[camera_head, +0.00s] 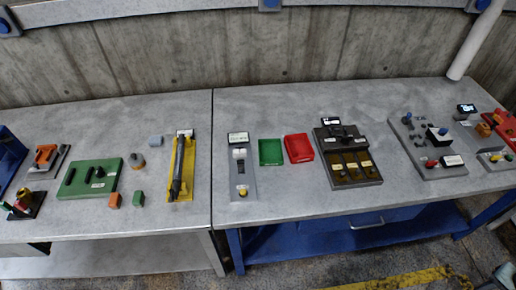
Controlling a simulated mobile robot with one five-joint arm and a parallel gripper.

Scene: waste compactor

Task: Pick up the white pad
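I cannot single out a white pad for certain. A small white piece (239,153) sits on a grey plate (243,188) at the left of the right table, below a labelled block. A small pale grey-blue block (155,141) lies on the left table, behind an orange-topped grey piece. My gripper is not recognisable in this view.
The left table holds a green slotted board (90,179) and a yellow tray (188,170). The right table (290,205) holds a green tray (270,152), a red tray (298,148), a dark fixture (345,155) and a grey panel (425,145). Its front strip is mostly clear.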

